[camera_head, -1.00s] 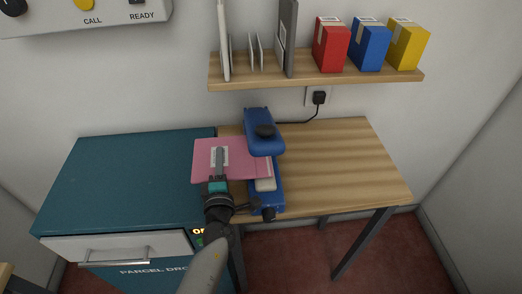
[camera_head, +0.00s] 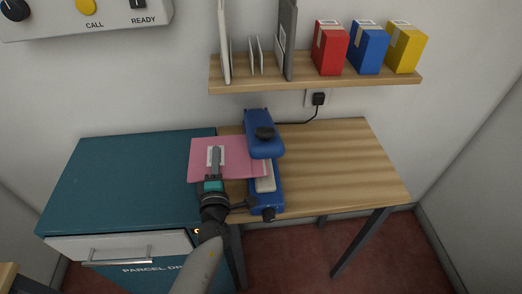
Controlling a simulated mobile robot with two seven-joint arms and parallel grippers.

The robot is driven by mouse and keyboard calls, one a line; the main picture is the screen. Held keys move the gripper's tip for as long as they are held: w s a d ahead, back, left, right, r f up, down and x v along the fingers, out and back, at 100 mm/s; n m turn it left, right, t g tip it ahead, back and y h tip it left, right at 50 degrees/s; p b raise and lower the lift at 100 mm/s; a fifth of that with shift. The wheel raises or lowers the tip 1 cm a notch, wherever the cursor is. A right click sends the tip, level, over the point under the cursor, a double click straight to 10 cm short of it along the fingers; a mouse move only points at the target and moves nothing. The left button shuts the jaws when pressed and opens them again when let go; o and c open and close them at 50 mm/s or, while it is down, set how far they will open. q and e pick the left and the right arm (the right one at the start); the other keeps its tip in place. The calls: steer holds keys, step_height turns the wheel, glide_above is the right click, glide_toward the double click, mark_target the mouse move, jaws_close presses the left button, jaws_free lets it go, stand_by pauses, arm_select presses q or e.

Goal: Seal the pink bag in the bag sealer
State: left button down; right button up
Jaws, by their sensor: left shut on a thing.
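The pink bag (camera_head: 238,148) is flat, with a white label on its left part. Its right edge lies between the raised upper arm and the lower bed of the blue bag sealer (camera_head: 265,148). The sealer stands at the left end of the wooden table, with a dark knob on top. My left gripper (camera_head: 215,172) is shut on the bag's near left part, over the label. Whether the bag touches the sealer bed is hard to tell. My right gripper is not in view.
A teal parcel drop cabinet (camera_head: 120,190) adjoins the wooden table (camera_head: 345,165) on the left. The table is clear right of the sealer. Above hangs a shelf (camera_head: 380,79) with red, blue and yellow boxes and upright envelopes. A cord runs to a wall socket (camera_head: 318,98).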

mark_target(196, 158)
arm_select(q)
steer(key=shift+s+a+p, duration=0.15)
steer(key=shift+s+a, duration=0.1)
steer(key=shift+a, duration=1.05)
steer(key=shift+s+a+p, duration=0.15)
steer(key=shift+s+a, duration=0.1)
steer(key=shift+a, duration=1)
steer(key=shift+s+a, duration=0.15)
steer(key=shift+a, duration=0.55)
steer(key=shift+s+a, duration=0.1)
steer(key=shift+a, duration=0.6)
